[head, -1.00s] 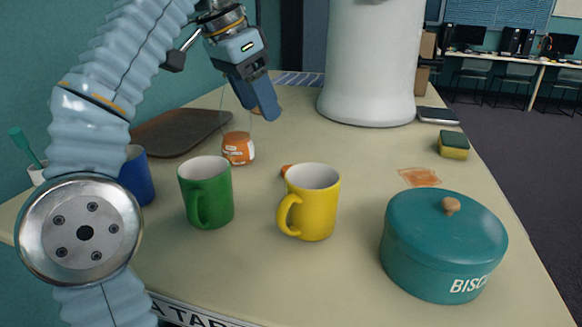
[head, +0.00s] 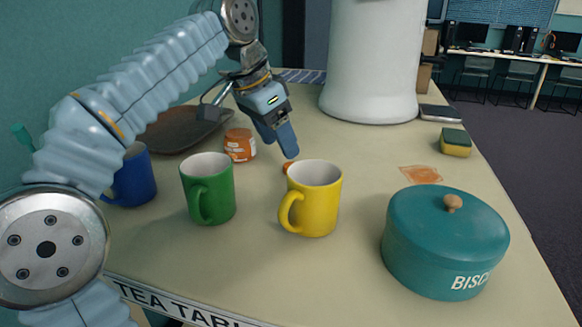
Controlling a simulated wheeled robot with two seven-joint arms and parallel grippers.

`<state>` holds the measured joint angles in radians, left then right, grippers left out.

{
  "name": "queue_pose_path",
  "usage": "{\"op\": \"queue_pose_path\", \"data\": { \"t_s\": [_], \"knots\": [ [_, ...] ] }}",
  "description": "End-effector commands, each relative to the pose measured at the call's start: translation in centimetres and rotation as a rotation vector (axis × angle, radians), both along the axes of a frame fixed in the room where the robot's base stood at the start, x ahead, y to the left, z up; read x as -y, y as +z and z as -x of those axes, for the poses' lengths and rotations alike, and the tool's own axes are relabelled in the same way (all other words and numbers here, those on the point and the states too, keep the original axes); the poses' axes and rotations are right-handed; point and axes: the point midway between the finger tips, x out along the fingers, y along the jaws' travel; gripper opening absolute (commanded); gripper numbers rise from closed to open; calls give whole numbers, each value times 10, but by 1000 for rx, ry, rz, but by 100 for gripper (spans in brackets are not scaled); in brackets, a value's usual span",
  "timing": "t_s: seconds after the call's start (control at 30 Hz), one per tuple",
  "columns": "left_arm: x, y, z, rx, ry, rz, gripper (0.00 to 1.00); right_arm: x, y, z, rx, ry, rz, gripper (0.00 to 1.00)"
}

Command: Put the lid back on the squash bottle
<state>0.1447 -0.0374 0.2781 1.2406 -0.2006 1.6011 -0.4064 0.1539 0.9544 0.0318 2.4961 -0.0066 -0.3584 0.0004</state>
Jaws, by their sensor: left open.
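My right gripper is out of view.
A green mug (head: 208,188), a yellow mug (head: 314,198) and a blue mug (head: 134,178) stand in front. A teal biscuit tin (head: 440,250) is at right. A brown tray (head: 172,134), a white cylinder (head: 370,65), a sponge (head: 456,143) and an orange spill (head: 420,174) are around.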

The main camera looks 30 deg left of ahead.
Motion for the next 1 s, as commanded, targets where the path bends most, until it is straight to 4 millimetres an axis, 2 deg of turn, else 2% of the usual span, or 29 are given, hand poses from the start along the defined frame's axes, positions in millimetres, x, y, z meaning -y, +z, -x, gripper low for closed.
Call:
{"op": "queue_pose_path", "data": {
  "t_s": [0.4, 0.77, 0.87, 1.0],
  "knots": [
    [8, -46, -14, -2, 0, -1, 63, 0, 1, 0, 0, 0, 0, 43],
    [8, -49, -15, -1, 0, 0, 63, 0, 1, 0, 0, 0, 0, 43],
    [8, -49, -15, -1, 0, 0, 50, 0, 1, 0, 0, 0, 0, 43],
    [8, -49, -15, -1, 0, 0, 29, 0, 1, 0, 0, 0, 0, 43]
  ]
}}
